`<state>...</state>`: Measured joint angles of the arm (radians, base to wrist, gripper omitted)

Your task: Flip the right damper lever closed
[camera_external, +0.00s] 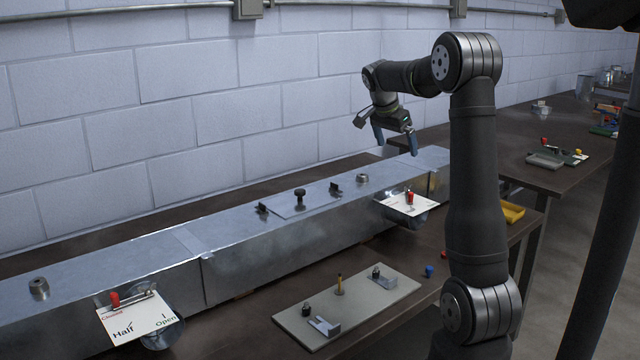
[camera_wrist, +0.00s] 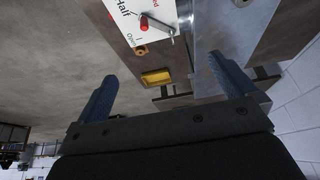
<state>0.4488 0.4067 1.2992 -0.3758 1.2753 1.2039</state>
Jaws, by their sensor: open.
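The right damper's white label plate (camera_external: 400,209) is on the side of the metal duct at its right end. Its lever has a red knob (camera_external: 410,197). In the wrist view the plate (camera_wrist: 164,8) is at the top, with the red knob (camera_wrist: 144,23) on a metal lever bar (camera_wrist: 160,32). "Half" reads at the knob's upper left and "Open" below it; the lever's exact setting is unclear. My gripper (camera_external: 396,149) is open and empty above the duct's right end, apart from the lever. Its two blue fingers frame the wrist view (camera_wrist: 162,68).
The left damper plate (camera_external: 140,322) has its red knob (camera_external: 115,298) beside "Closed". Low black knobs (camera_external: 300,197) stand on the duct top (camera_external: 235,222). A board with fittings (camera_external: 350,305) and a yellow tray (camera_external: 512,212) are on the table. The block wall is behind.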

